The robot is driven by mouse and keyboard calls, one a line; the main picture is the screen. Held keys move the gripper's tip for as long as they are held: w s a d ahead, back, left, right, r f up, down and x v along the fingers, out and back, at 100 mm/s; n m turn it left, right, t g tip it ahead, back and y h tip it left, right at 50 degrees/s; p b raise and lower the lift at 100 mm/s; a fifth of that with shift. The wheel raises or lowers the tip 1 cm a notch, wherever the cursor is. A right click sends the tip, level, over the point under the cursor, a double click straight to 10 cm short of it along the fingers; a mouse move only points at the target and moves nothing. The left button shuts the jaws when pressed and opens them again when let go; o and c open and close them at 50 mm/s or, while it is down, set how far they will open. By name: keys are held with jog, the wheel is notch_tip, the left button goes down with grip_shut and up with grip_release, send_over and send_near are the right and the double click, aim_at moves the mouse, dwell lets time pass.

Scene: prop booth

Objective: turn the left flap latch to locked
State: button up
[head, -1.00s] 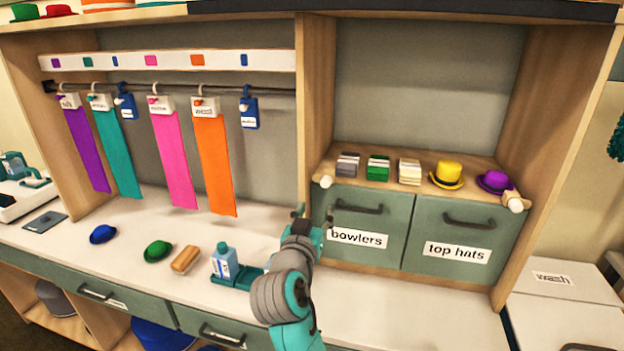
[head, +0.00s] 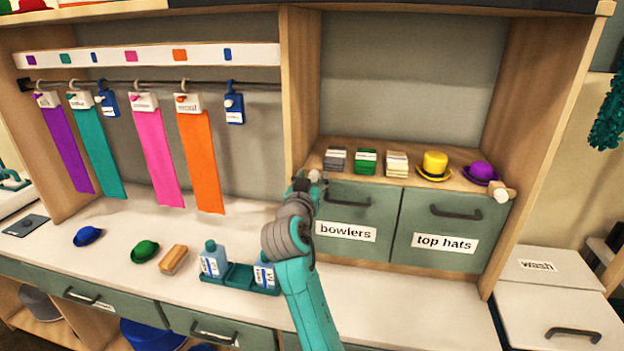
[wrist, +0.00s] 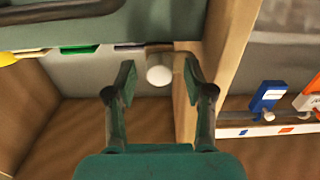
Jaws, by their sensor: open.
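The left flap latch (head: 315,175) is at the upper left corner of the flap labelled bowlers (head: 358,215). Only part of its white knob shows there, as my gripper (head: 308,184) covers the rest. In the wrist view the round white knob (wrist: 159,76) sits between the two spread fingers of my gripper (wrist: 157,82), with a gap on both sides. I cannot tell which way the latch is turned. The right latch (head: 502,194), with a white knob on a wooden piece, is at the upper right corner of the top hats flap (head: 440,235).
A wooden upright (head: 300,100) stands just left of the latch. Card stacks, a yellow hat (head: 434,164) and a purple hat (head: 481,172) sit on the shelf above the flaps. Cloth strips hang at left.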

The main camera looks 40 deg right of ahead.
jog(key=shift+d, duration=0.1)
grip_shut()
jog(key=shift+n, duration=0.3)
jog(key=n, duration=0.3)
jog(key=shift+w+n, duration=0.1)
jog(key=shift+n, duration=0.2)
jog(key=n, duration=0.4)
jog(key=shift+f+n, duration=0.1)
jog(key=shift+n, duration=0.2)
jog(key=shift+f+n, duration=0.1)
jog(key=shift+n, duration=4.4)
